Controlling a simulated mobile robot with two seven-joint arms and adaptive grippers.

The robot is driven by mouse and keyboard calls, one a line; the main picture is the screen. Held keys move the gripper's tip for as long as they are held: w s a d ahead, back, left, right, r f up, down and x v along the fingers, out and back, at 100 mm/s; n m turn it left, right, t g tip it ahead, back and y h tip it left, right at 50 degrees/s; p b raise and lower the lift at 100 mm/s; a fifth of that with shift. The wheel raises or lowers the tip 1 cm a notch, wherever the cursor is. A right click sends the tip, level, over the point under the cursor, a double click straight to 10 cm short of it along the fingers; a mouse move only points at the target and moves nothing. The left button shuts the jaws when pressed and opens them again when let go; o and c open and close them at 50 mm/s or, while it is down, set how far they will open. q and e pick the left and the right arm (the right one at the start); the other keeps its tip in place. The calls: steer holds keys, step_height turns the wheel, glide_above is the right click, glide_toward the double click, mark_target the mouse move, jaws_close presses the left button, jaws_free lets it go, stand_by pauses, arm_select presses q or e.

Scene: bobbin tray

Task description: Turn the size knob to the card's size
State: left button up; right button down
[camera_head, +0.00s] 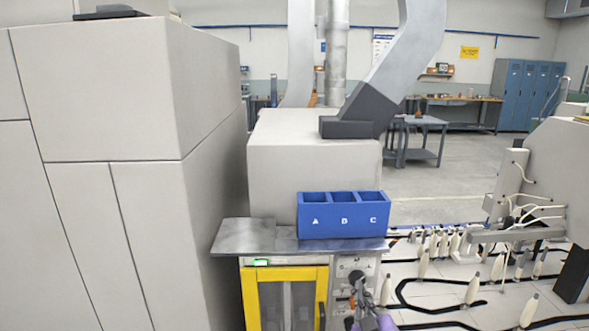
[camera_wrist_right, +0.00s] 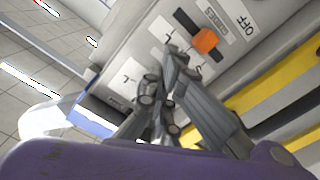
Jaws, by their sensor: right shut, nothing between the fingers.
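The control panel (camera_head: 364,268) is on the front of the machine, under the metal top. A dark round knob (camera_head: 356,276) shows on it in the head view, just above my right gripper (camera_head: 361,290). In the right wrist view my right gripper (camera_wrist_right: 172,62) is shut and empty, its tips close to a white marked plate (camera_wrist_right: 122,80) on the panel. The fingers cover the middle of this plate, so the knob's pointer and any contact are hidden. I cannot make out a size card. My left gripper is out of view.
An orange-handled switch (camera_wrist_right: 206,40) labelled GUIDES, with OFF beside it, sits close to my right fingertips. A yellow-framed door (camera_head: 285,273) is left of the panel. A blue three-part bin (camera_head: 343,221) stands on top. A conveyor with white bobbins (camera_head: 472,289) lies at right.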

steer(key=shift+w+a+r, duration=0.1)
steer(key=shift+w+r, duration=0.15)
steer(key=shift+r, duration=0.15)
steer(key=shift+f, duration=0.1)
steer(key=shift+f, duration=0.15)
steer(key=s+f, duration=0.1)
steer(key=s, duration=0.5)
steer(key=shift+s+d, duration=0.15)
steer(key=shift+d, duration=0.05)
stand_by(0.4)
